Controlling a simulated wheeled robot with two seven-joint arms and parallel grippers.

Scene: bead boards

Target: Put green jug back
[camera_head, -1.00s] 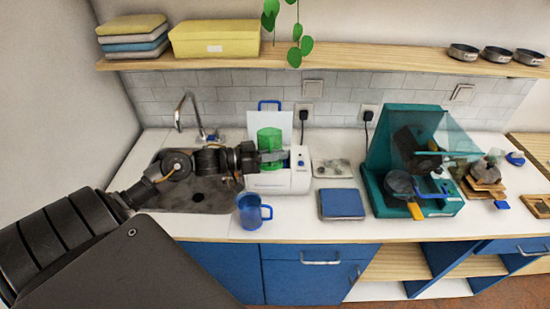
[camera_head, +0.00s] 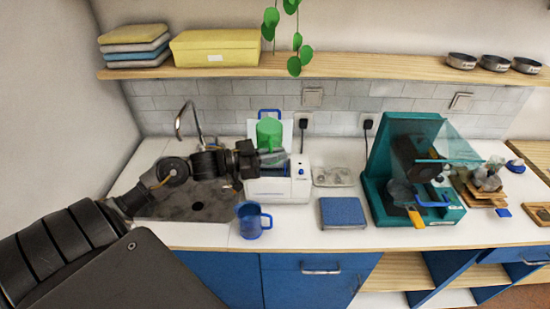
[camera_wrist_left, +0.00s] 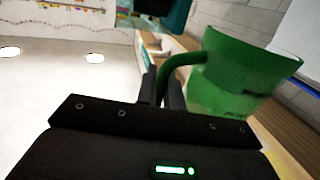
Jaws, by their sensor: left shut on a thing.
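The green jug (camera_head: 269,133) is held up over the white machine on the counter in the head view. My left gripper (camera_head: 270,158) is in front of it, and its fingers partly cover the jug's lower part. In the left wrist view the green jug (camera_wrist_left: 245,75) is large at the upper right, its handle reaching to the fingers of my left gripper (camera_wrist_left: 163,88). The gripper is shut on that handle. The jug's underside is hidden. My right gripper is not in view.
The white machine (camera_head: 280,190) stands under the jug. A blue jug (camera_head: 250,221) stands in front of it. The sink (camera_head: 165,208) is at left, a blue pad (camera_head: 343,212) and a teal machine (camera_head: 380,172) at right. A wooden shelf (camera_head: 350,66) runs above.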

